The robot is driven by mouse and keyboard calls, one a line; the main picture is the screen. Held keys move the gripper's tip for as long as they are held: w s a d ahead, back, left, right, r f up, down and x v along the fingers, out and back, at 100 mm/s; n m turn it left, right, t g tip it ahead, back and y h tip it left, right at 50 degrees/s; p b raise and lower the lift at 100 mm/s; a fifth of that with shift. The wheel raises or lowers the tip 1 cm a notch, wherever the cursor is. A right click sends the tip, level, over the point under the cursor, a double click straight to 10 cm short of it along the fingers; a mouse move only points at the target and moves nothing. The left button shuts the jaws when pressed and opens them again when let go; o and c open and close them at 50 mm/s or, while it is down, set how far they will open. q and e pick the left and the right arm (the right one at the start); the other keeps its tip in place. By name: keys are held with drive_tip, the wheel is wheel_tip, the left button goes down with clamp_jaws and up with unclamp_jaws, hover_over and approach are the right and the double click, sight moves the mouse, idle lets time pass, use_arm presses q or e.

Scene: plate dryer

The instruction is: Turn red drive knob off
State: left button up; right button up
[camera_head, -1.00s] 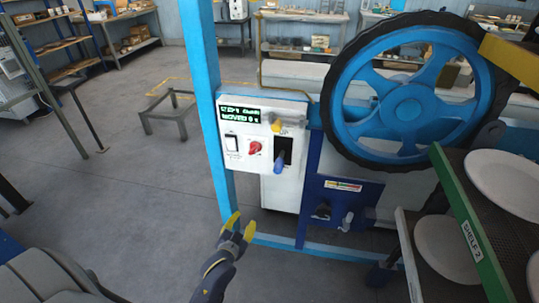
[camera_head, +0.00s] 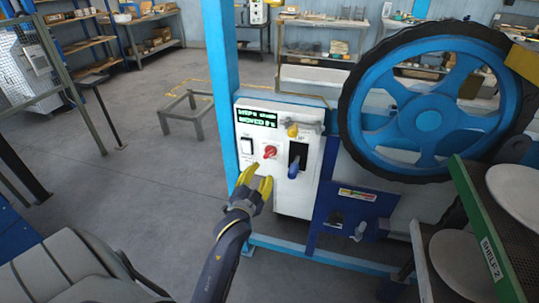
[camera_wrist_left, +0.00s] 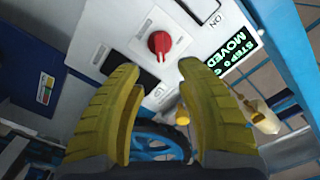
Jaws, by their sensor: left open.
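The red drive knob (camera_head: 269,152) is on the front of a white control box (camera_head: 256,183), below a green-lit display (camera_head: 258,118). My left gripper (camera_head: 256,180) is open and empty, just below and in front of the knob in the head view. In the left wrist view the knob (camera_wrist_left: 159,43) shows beyond the two yellow fingertips (camera_wrist_left: 157,68), roughly centred between them and not touched. A small white pointer mark shows on the knob. My right gripper is not in view.
A white rocker switch (camera_head: 247,146) is left of the knob, a blue-handled lever (camera_head: 293,170) right of it. A yellow knob (camera_head: 292,130) sits above. A blue post (camera_head: 222,85) borders the box; a large blue wheel (camera_head: 425,115) and plate shelf (camera_head: 485,240) stand right.

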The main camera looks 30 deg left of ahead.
sight(268, 156)
use_arm(q)
drive_tip(key=x, duration=1.1)
drive_tip(key=shift+w, duration=0.25)
clamp_jaws()
drive_tip(key=shift+a, duration=0.1)
idle(0.3)
